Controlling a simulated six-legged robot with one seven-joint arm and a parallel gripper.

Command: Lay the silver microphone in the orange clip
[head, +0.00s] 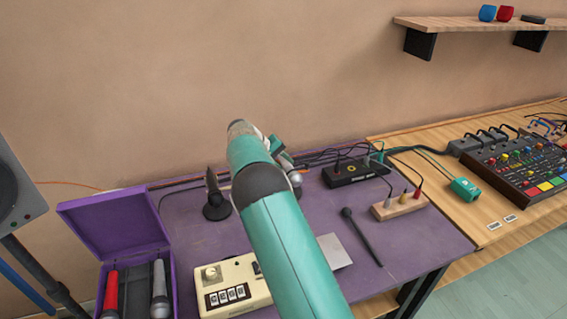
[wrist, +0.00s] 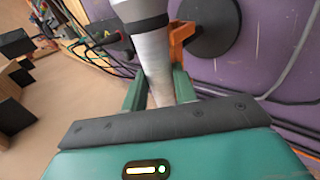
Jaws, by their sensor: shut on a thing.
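My gripper (wrist: 160,90) is shut on the silver microphone (wrist: 153,58), whose pale tapered body with a black band runs between the two teal fingers in the wrist view. In the head view my arm hides most of it; a silver rounded end (head: 295,179) shows just right of the arm. The orange clip (wrist: 181,38) is just right of the microphone in the wrist view, by a round black base (wrist: 212,28) on the purple table. I cannot tell whether microphone and clip touch. The clip is hidden behind my arm in the head view.
A black stand (head: 216,207) is left of my arm. A purple case (head: 78,222) holds a red microphone (head: 111,292) and a grey one (head: 160,292). A cream box (head: 235,284), a black pedal (head: 355,172), a jack block (head: 399,207) and cables occupy the purple table (head: 420,248).

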